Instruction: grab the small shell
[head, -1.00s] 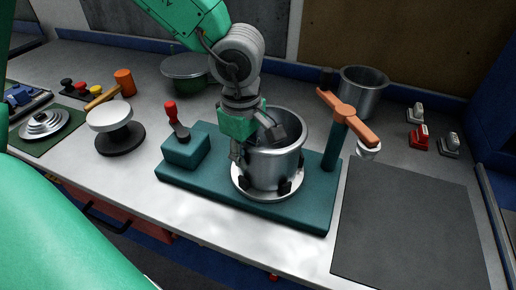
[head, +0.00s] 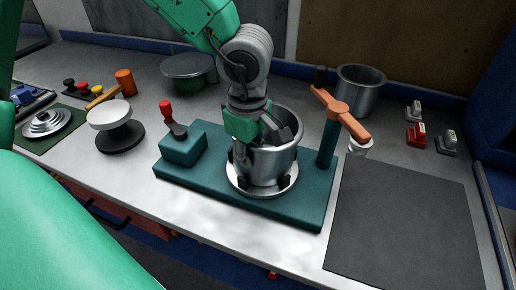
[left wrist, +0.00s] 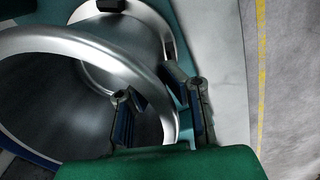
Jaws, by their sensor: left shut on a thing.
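A metal pot-shaped shell (head: 268,168) stands upright in a round seat with dark clamps on a teal fixture (head: 215,183). My left gripper (head: 255,146) reaches down from above at the shell's left rim. The shell's shiny rim (left wrist: 98,45) also shows in the left wrist view, passing between the two fingers of my left gripper (left wrist: 160,112). The fingers are shut on the shell's wall, one inside and one outside. The shell still sits in its seat. A second metal pot (head: 361,92) stands at the back right. My right gripper is not seen.
The fixture carries a red-handled lever (head: 170,120) and an orange cross-handle (head: 340,112) close to the shell's right. A dark mat (head: 405,225) lies bare at right.

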